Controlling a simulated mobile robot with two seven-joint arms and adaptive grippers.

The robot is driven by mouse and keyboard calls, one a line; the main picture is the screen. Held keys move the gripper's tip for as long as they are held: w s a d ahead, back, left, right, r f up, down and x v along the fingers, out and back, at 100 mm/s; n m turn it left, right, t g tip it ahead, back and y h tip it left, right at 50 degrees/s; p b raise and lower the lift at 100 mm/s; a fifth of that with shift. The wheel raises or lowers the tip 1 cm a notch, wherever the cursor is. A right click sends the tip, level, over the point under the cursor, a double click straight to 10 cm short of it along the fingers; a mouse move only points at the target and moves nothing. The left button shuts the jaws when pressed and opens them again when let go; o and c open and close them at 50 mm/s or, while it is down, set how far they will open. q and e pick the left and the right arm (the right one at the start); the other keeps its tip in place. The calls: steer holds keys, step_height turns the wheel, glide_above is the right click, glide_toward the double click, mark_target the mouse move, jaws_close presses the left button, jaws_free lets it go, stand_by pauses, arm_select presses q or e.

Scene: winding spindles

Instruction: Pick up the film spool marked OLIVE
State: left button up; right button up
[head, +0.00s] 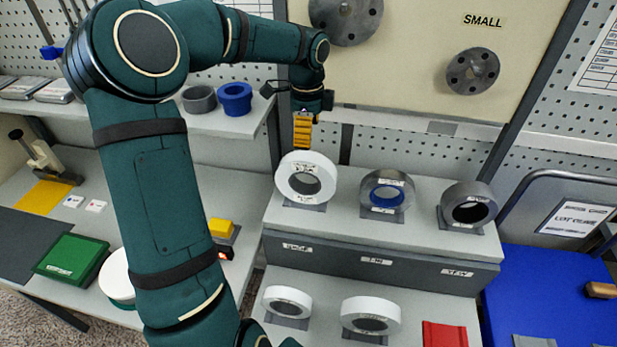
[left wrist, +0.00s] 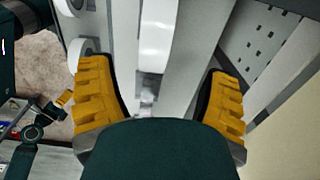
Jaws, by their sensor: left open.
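Three spools stand in cradles on the upper tier of the rack: a white spool (head: 292,184) at left, a grey spool with a blue core (head: 404,196) in the middle and a dark grey spool (head: 487,203) at right. Their labels are too small to read, so I cannot tell which is OLIVE. My left gripper (head: 303,130) points down just above and behind the white spool. In the left wrist view its yellow fingers (left wrist: 160,98) are spread, with a white spool's rim (left wrist: 157,38) between and beyond them. A dark, yellow-tipped part at lower left there may be my right gripper (left wrist: 62,99).
Two white spools (head: 274,298) (head: 388,307) stand on the lower tier beside a red piece (head: 446,334). A blue-topped table (head: 545,290) is at right. A pegboard and a panel marked SMALL (head: 430,80) rise behind. A shelf holds grey and blue rings (head: 235,103).

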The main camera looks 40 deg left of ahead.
mark_target(306, 156)
arm_select(q)
step_height(306, 156, down, 4)
steer(key=shift+f, duration=0.15)
steer(key=shift+s+d+f, duration=0.1)
steer(key=shift+s+f, duration=0.05)
steer(key=shift+f, duration=1.15)
steer(key=shift+s+f, duration=0.15)
steer(key=shift+f, duration=1.15)
steer(key=shift+c, duration=0.3)
steer(key=shift+r, duration=0.1)
jaws_close()
